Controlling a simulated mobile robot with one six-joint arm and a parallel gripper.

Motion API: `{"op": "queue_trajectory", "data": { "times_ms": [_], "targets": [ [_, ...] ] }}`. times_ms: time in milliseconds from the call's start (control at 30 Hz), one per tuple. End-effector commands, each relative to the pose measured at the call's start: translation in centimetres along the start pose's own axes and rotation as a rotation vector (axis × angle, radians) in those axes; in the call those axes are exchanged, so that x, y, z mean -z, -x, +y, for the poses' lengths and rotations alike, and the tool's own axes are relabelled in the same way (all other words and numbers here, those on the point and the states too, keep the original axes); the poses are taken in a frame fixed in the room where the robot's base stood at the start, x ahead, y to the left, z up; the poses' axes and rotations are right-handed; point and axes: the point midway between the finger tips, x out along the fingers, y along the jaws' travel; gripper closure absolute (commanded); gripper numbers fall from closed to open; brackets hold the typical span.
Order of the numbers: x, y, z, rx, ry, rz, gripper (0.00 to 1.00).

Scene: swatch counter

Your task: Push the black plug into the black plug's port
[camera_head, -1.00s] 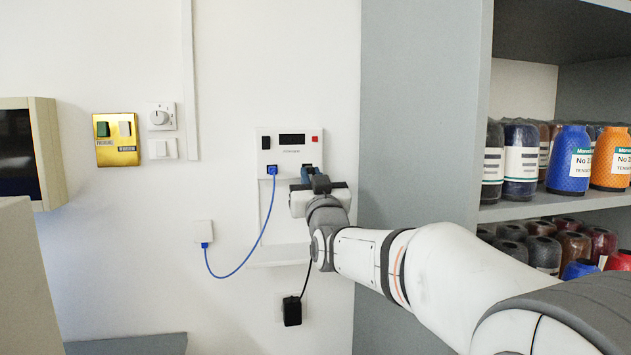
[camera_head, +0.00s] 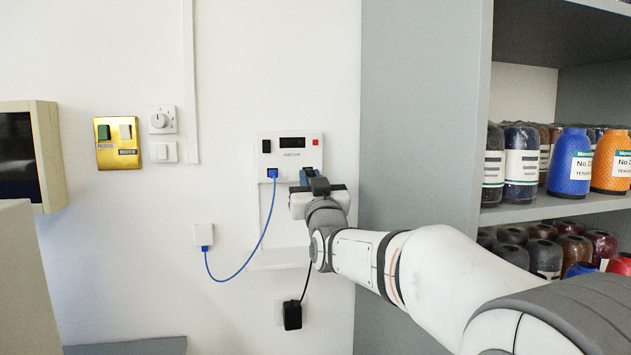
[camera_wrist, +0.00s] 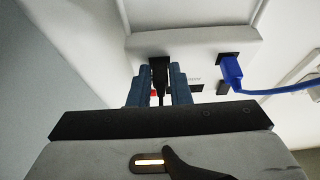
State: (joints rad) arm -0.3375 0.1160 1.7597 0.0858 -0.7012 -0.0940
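The black plug (camera_wrist: 160,74) sits between the two blue fingers of my gripper (camera_wrist: 160,90), which is shut on it. Its front end is at the black port of the white wall panel (camera_wrist: 190,47), and I cannot tell how deep it sits. In the head view my gripper (camera_head: 310,177) is at the panel's lower right and hides the plug and port. A black cable (camera_head: 306,280) hangs from behind my gripper to a black adapter (camera_head: 292,315) low on the wall.
A blue plug (camera_head: 273,174) sits in the panel's left port, its blue cable (camera_head: 259,243) looping to a small wall box (camera_head: 203,235). A grey cabinet side (camera_head: 415,120) and shelves of thread cones (camera_head: 568,162) stand at right. Gold (camera_head: 117,141) and white switches (camera_head: 161,119) are at left.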

Motion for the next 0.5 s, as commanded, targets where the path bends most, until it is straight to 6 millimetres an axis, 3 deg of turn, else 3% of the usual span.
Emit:
{"op": "queue_trajectory", "data": {
  "times_ms": [267,500],
  "targets": [
    [0.01,0.02,0.00,0.000,0.000,0.000,0.60],
    [-0.01,0.17,0.00,0.000,0.000,0.000,0.60]
  ]
}}
